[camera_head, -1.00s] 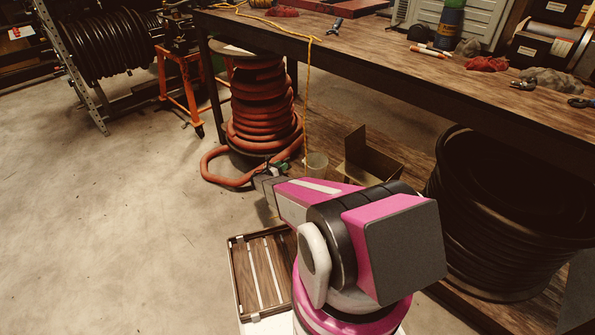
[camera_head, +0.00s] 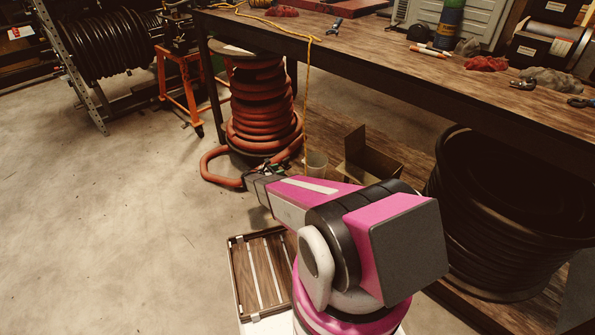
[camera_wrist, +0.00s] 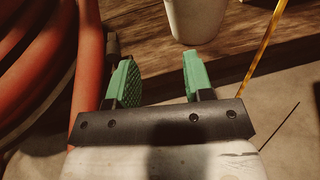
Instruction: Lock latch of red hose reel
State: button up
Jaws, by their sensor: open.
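The red hose reel (camera_head: 262,105) stands on the floor under the near left end of the workbench, wound with thick red hose. A loose loop of hose lies at its foot. My gripper (camera_head: 278,168) is low beside the reel's front right, small and dark in the head view. In the wrist view my gripper (camera_wrist: 157,82) is open, its two green fingertips apart with nothing between them. Red hose (camera_wrist: 88,65) runs close to the left of the left finger. A dark narrow part (camera_wrist: 112,45) shows behind that finger; I cannot tell if it is the latch.
A pale cup (camera_wrist: 195,18) stands on a wooden shelf just ahead of my fingers. A yellow cord (camera_head: 307,100) hangs beside the reel. An open cardboard box (camera_head: 368,158) is on the right. The workbench (camera_head: 440,75) overhangs.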

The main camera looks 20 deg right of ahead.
jog(key=s+d+r+m+g+y, duration=0.2)
jog(key=s+d+r+m+g, duration=0.1)
jog(key=s+r+m, duration=0.3)
jog(key=s+d+r+m+g+y, duration=0.2)
jog(key=s+r+m, duration=0.4)
jog(key=s, duration=0.3)
jog(key=shift+d+m+g+y, duration=0.4)
jog(key=shift+d+m+y, duration=0.15)
jog(key=shift+y, duration=0.25)
